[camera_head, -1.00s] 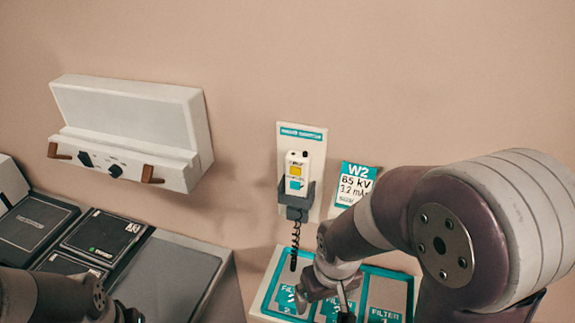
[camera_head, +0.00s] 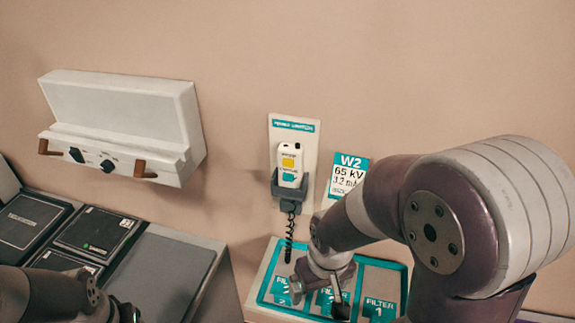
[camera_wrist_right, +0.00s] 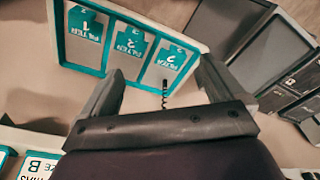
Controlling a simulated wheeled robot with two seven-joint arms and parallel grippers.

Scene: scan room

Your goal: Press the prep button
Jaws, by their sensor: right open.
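A white handset (camera_head: 291,158) with a yellow button (camera_head: 289,162) and a teal button (camera_head: 289,177) sits in a dark holder (camera_head: 288,194) on a wall plate. The button labels are too small to read, so I cannot tell which is prep. My right gripper (camera_head: 318,295) is below the handset, over the filter tray, apart from the buttons. In the right wrist view my right gripper (camera_wrist_right: 160,88) is open and empty, with the filter tray beyond it. Part of my left arm shows at lower left, but its gripper is not in view.
The teal-edged filter tray (camera_head: 401,276) stands below the handset. A coiled cord (camera_head: 289,238) hangs between them. A W2 card (camera_head: 347,176) is on the wall to the right. A white wall unit (camera_head: 120,105) with brown handles is at left, above dark panels (camera_head: 98,231).

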